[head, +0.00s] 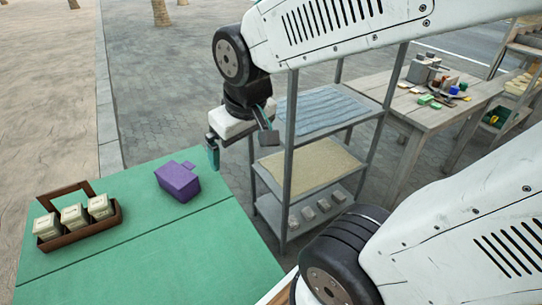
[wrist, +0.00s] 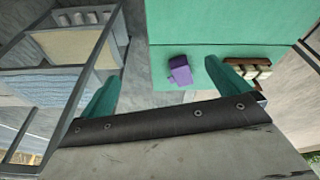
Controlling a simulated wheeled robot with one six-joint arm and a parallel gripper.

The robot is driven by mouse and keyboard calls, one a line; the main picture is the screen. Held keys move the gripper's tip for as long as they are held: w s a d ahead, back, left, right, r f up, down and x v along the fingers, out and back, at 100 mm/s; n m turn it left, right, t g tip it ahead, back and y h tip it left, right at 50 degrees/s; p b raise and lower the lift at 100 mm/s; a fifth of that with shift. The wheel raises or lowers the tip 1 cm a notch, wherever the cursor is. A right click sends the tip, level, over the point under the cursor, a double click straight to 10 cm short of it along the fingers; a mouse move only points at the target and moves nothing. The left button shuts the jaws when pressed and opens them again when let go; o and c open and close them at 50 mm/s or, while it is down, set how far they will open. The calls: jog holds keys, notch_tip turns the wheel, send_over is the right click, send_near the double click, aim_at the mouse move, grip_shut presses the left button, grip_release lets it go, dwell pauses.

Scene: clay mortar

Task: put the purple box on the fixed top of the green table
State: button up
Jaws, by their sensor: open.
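The purple box (head: 177,182), with a small raised block on one side, sits on the green table (head: 200,262). A seam runs across the table, and the box rests on the part beyond it. I cannot tell which part is the fixed top. The box also shows in the wrist view (wrist: 180,72), between the fingers in the picture but well beyond them. My gripper (head: 240,150) is open and empty, above and to the right of the box, near the table's right edge. Its two teal fingers also show in the wrist view (wrist: 161,72).
A brown carrier (head: 80,232) with three cream boxes stands left of the purple box. A grey metal shelf rack (head: 287,185) stands right of the table, close to my gripper. A wooden table (head: 430,115) with small items is behind it. The near table part is clear.

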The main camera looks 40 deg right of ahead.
jog(key=s+a+r+g, duration=0.1)
jog(key=s+r+g, duration=0.1)
jog(key=s, duration=0.8)
jog(key=shift+r, duration=0.7)
